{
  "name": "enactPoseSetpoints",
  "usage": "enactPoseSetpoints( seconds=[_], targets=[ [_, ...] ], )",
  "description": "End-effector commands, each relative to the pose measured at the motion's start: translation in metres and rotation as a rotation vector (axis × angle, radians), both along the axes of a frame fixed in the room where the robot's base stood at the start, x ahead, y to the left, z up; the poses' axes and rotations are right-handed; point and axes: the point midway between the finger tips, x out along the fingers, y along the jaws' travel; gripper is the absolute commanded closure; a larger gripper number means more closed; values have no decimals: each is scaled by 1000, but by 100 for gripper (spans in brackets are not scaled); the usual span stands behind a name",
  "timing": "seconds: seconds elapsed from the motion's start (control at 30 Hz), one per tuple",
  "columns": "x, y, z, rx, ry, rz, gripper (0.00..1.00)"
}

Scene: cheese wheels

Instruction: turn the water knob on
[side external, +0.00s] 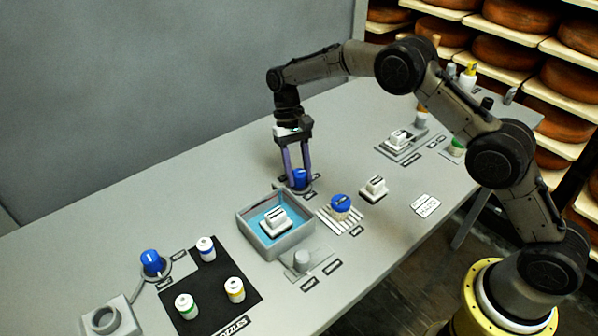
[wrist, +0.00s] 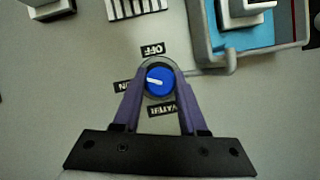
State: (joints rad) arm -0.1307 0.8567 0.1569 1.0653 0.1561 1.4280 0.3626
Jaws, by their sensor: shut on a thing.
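The water knob (side external: 299,178) is blue and stands on the grey table behind the blue-lined basin. In the wrist view the knob (wrist: 160,81) has a white pointer line reaching toward the left, the side of the ON label (wrist: 124,87). The OFF label (wrist: 152,49) is above it and the WATER label (wrist: 162,110) below it, partly hidden by a finger. My gripper (side external: 297,181) points down, its purple fingers on either side of the knob. In the wrist view my gripper (wrist: 160,84) is shut on it.
A grey basin (side external: 246,238) with a white block inside stands in front of the knob. A blue-topped round thing (side external: 341,203) sits on a striped rack to the right. Another blue knob (side external: 152,262) and a black mat (side external: 238,304) with several small bottles are at the left.

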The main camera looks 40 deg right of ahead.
Motion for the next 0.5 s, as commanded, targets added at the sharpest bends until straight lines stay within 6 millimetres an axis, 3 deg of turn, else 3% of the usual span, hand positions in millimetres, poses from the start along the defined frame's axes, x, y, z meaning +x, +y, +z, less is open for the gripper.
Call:
enactPoseSetpoints(
  seconds=[0.5],
  targets=[
    [0, 1, 2, -1, -2, 390, 100]
  ],
)
